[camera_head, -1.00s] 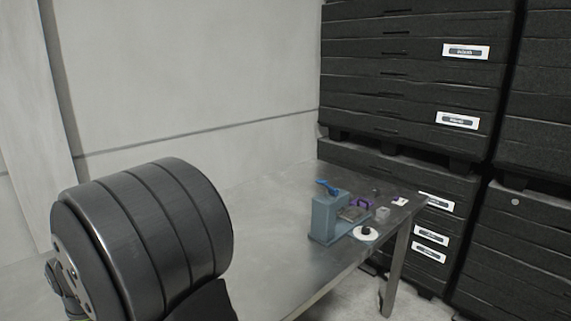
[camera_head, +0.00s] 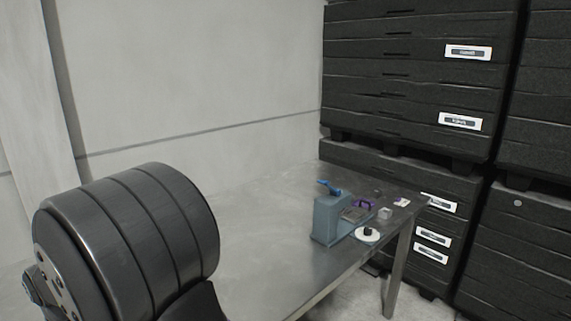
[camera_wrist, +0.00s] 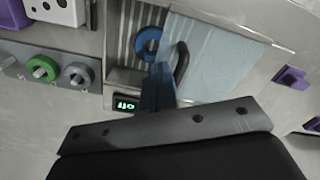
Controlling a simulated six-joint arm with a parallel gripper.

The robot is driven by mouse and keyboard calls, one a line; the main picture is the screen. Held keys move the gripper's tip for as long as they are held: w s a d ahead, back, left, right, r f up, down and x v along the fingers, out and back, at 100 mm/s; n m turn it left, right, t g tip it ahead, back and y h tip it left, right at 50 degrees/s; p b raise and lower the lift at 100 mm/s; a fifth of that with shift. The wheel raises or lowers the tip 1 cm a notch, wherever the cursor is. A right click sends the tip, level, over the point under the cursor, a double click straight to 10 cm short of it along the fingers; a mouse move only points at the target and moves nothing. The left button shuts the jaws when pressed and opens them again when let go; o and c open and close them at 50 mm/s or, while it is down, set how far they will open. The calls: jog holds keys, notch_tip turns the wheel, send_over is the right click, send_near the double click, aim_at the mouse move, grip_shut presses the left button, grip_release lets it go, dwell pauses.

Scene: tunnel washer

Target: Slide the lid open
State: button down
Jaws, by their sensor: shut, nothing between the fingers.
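In the wrist view, a pale blue, see-through panel (camera_wrist: 215,62) that looks like the lid has a black curved handle (camera_wrist: 183,62) at its left edge. Left of it, a slatted grey compartment (camera_wrist: 125,40) shows, with a blue ring (camera_wrist: 149,42) inside. My gripper (camera_wrist: 160,72) is shut and empty; its dark blue fingers point toward the area just left of the handle and below the ring. Whether they touch the handle, I cannot tell.
A small green-lit display (camera_wrist: 126,105), a green knob (camera_wrist: 42,68) and a grey knob (camera_wrist: 77,75) lie left of my fingers. A purple piece (camera_wrist: 290,77) is at the right. Dark stacked crates (camera_head: 400,90) stand behind the metal table (camera_head: 270,250).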

jog(key=shift+s+a, duration=0.8)
jog(key=shift+s, duration=0.05)
jog(key=shift+s+a, duration=0.95)
notch_tip(320, 180, up, 6)
jog(key=shift+w+d, duration=0.3)
jog(key=shift+w, duration=0.05)
jog(key=f, duration=0.6)
jog(key=shift+s+a, duration=0.25)
jog(key=shift+s, duration=0.05)
jog(key=shift+w+d, duration=0.45)
jog(key=shift+w, duration=0.05)
jog(key=shift+s+a, duration=0.1)
